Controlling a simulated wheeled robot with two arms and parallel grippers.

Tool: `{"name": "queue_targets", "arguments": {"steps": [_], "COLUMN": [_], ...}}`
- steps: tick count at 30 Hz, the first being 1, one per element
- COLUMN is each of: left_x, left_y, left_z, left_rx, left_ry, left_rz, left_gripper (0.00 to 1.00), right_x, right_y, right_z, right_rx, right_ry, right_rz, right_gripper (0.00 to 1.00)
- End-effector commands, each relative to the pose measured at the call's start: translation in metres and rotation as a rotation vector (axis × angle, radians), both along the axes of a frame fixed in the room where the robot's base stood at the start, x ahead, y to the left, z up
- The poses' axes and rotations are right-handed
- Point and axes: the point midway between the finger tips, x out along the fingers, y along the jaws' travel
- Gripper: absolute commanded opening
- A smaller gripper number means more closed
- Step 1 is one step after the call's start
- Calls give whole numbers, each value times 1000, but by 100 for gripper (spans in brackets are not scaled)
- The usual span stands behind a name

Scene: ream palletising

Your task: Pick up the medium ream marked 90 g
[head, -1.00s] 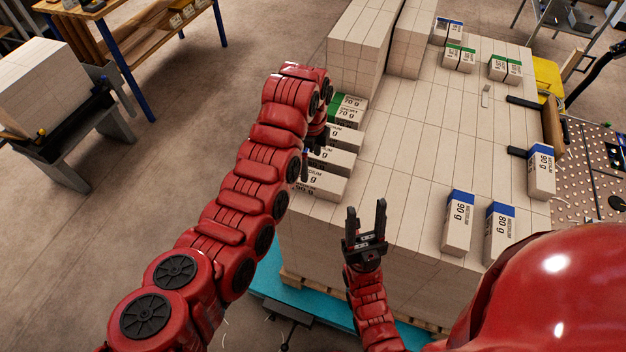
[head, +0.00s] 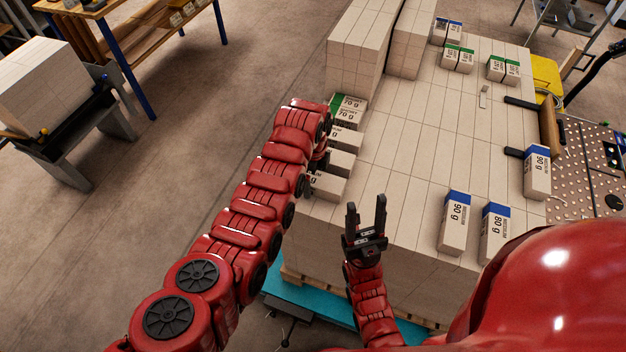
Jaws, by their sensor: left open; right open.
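A white ream with a blue end marked 90 g and MEDIUM (head: 454,226) lies on the stack at the front right. Another blue-ended ream marked 90 g (head: 537,175) lies further right. At the stack's left edge is a row of reams; the nearest one (head: 328,187) has its marking mostly covered by my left arm. My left gripper (head: 319,163) is over this row, open, its fingers largely hidden behind the wrist. I cannot tell how it sits against the nearest reams. My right gripper (head: 367,218) is open and empty, pointing up at the stack's front edge.
A blue-ended 80 g ream (head: 496,235) lies beside the front 90 g one. A green-ended 70 g ream (head: 347,106) is at the back of the left row. Tall blocks (head: 360,50) rise behind it. The stack's middle top (head: 430,150) is clear.

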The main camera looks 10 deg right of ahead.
Motion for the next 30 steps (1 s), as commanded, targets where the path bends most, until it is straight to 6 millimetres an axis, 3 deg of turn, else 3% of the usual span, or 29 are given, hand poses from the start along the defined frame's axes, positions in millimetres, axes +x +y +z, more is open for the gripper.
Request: {"name": "queue_targets", "arguments": {"steps": [2,18,30], "left_x": [0,0,1], "left_y": [0,0,0], "left_z": [0,0,2], "left_rx": [0,0,-1], "left_ry": [0,0,-2], "left_rz": [0,0,1], "left_gripper": [98,1,0], "right_x": [0,0,0], "right_y": [0,0,0], "right_z": [0,0,-2], "right_rx": [0,0,0], "right_ry": [0,0,0], "right_rz": [0,0,0], "right_gripper": [50,50,50]}}
